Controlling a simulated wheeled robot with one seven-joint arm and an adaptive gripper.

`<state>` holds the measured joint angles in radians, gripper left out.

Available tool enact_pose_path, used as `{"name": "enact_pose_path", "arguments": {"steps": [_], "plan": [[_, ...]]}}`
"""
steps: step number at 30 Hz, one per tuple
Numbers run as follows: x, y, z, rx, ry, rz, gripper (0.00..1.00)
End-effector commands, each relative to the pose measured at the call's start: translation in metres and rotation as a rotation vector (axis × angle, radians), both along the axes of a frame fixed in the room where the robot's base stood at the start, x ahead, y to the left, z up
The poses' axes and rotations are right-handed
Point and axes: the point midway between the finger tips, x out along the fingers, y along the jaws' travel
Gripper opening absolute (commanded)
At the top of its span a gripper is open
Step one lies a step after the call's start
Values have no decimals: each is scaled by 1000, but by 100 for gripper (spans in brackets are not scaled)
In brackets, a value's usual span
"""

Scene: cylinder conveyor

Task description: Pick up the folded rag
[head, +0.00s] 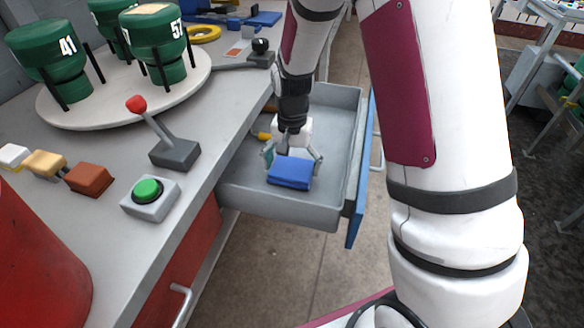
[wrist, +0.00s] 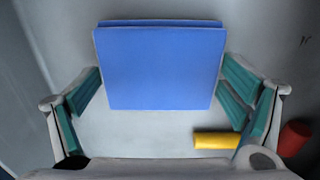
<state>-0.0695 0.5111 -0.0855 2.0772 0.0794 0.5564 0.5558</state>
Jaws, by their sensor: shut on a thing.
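The folded rag (head: 290,173) is a flat blue block inside the open grey drawer (head: 237,186). It also shows in the wrist view (wrist: 160,68), in the upper middle, with a second blue layer along its far edge. My gripper (head: 291,160) reaches down into the drawer with one finger at each side of the rag. In the wrist view the teal finger pads of my gripper (wrist: 160,92) stand at the rag's left and right edges, shut on it. I cannot tell whether the rag touches the drawer floor.
A yellow cylinder (wrist: 216,140) and a red piece (wrist: 293,138) lie near my right finger in the wrist view. The drawer walls surround the gripper. On the grey counter stand a red-knobbed lever (head: 174,153), a green button (head: 148,191) and green numbered containers (head: 50,52) on a round plate.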

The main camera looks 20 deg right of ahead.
Motion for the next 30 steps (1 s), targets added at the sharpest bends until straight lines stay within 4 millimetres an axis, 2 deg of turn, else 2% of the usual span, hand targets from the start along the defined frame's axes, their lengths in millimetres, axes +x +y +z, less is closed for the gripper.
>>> {"name": "enact_pose_path", "arguments": {"steps": [5,12,18,23,30], "plan": [[0,0,18,0,-3,1,64],[0,0,65,0,-4,0,64],[0,0,93,0,-2,0,64],[0,0,100,0,0,0,64],[0,0,100,0,0,0,64]]}}
